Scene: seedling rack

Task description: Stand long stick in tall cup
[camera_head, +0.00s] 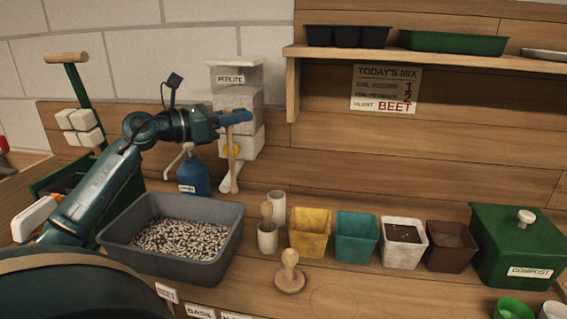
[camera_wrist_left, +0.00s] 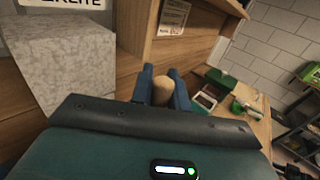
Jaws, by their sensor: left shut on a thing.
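The long stick (camera_head: 231,160) is light wood and hangs nearly upright below my left gripper (camera_head: 234,117). The gripper is shut on its upper part, high above the bench and in front of the perlite dispenser. In the left wrist view, the stick's rounded end (camera_wrist_left: 163,90) sits between the two blue fingers. The tall cup (camera_head: 278,206) is pale and stands on the bench, to the right of and below the stick. A shorter pale cup (camera_head: 267,239) stands just in front of it with a wooden piece (camera_head: 266,211) upright in it. My right gripper is not in view.
A grey tub (camera_head: 228,240) of speckled mix lies left of the cups. A yellow pot (camera_head: 310,233) and several other pots stand to the right. A wooden stamper (camera_head: 290,274) stands in front. The perlite dispenser (camera_head: 237,97) and blue bottle (camera_head: 194,176) are behind.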

